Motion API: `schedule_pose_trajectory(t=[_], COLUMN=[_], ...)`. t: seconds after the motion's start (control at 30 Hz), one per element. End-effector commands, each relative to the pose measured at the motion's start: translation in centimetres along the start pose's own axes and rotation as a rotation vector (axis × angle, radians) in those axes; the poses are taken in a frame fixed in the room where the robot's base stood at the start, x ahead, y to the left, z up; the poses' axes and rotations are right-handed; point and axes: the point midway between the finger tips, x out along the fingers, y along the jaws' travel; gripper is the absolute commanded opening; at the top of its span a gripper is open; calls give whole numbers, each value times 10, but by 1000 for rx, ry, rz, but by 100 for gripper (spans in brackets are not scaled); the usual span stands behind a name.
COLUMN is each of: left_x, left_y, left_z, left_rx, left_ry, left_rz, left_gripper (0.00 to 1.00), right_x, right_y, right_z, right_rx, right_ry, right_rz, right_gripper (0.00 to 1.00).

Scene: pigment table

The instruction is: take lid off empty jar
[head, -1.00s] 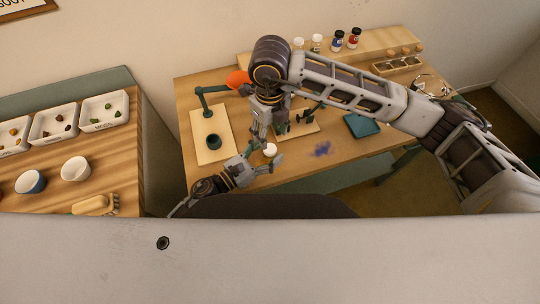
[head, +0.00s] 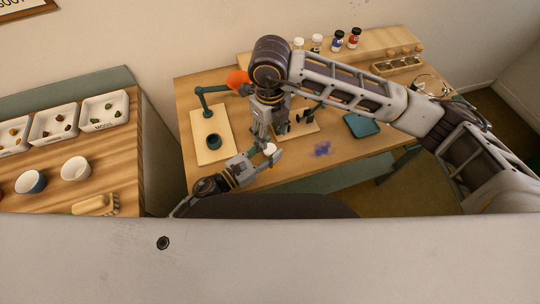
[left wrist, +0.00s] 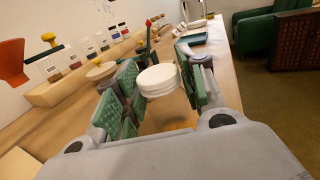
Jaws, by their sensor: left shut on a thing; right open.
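The white-lidded jar (head: 269,149) stands near the front edge of the wooden table. My left gripper (head: 268,156) is shut on the jar, one finger on each side. In the left wrist view the round white lid (left wrist: 158,80) shows between the green pads of my left gripper (left wrist: 160,90). The jar's body below the lid is mostly hidden. My right gripper (head: 262,139) points down just behind and left of the lid. It is open, and its fingertips are small and partly hidden.
A pale board with a dark green cup (head: 213,142) and an orange-shaded lamp (head: 238,78) lie to the left. A teal tray (head: 361,125) and a blue powder stain (head: 321,149) are to the right. Bottles (head: 337,40) stand on the back shelf.

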Motion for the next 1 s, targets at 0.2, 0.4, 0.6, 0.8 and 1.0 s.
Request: schedule_pose_trajectory(t=[0.2,0.4,0.6,0.8,1.0], left_x=[0,0,0,-5,-17], left_y=[0,0,0,0,0], left_z=[0,0,0,-1,0], left_rx=[0,0,0,-1,-1], left_ry=[0,0,0,1,1], left_rz=[0,0,0,0,0], left_gripper=[60,65,65,65,65], right_x=[0,0,0,0,0], right_y=[0,0,0,0,0], right_z=[0,0,0,0,0], right_rx=[0,0,0,0,0], right_ry=[0,0,0,0,0], right_rz=[0,0,0,0,0], right_gripper=[53,53,53,53,53])
